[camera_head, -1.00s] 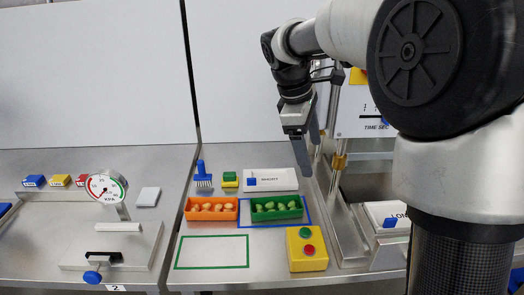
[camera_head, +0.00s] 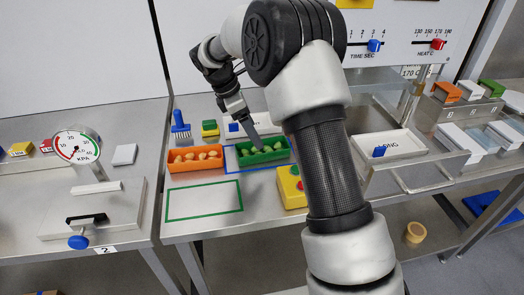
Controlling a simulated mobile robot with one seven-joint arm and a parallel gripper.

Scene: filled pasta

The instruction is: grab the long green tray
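The green tray (camera_head: 272,159) holds several pale green filled pasta pieces and sits inside a blue outline on the metal worktop. My gripper (camera_head: 256,144) points down with its fingertips over the left part of this tray, overlapping its far edge in the view. I cannot tell whether the fingertips touch the tray or are just above it. The fingers overlap from this angle, so their opening is unclear.
An orange tray (camera_head: 195,168) with pasta stands just left of the green one. A yellow button box (camera_head: 291,190) is close at front right. A blue brush (camera_head: 180,130) and small blocks (camera_head: 210,129) stand behind. The green outline (camera_head: 204,201) is empty.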

